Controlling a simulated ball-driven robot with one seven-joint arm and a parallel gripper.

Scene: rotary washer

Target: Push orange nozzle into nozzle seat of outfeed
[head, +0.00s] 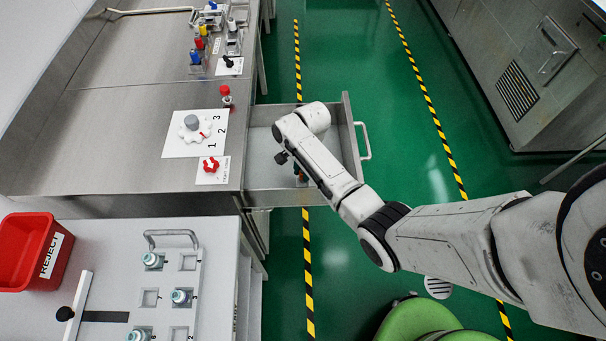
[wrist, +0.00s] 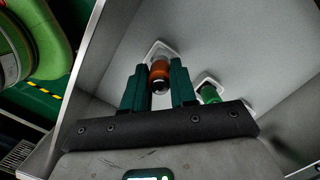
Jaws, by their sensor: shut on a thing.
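The orange nozzle (wrist: 159,70) stands in a white square holder (wrist: 160,48) inside the open drawer, in the wrist view. My gripper (wrist: 159,66) has its two teal fingers on either side of the nozzle and is shut on it. The nozzle's lower end is dark. In the head view my gripper (head: 301,175) is down in the drawer, mostly hidden by my arm. I cannot make out which part is the outfeed's nozzle seat; the station with coloured parts (head: 200,45) is at the far end of the bench.
A green nozzle (wrist: 209,93) stands close right of my gripper in its own holder. The drawer (head: 262,150) has raised walls. A numbered plate with a knob (head: 195,133), a red valve (head: 211,165) and a red-capped vial (head: 226,95) are on the bench. A red reject bin (head: 28,250) is front left.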

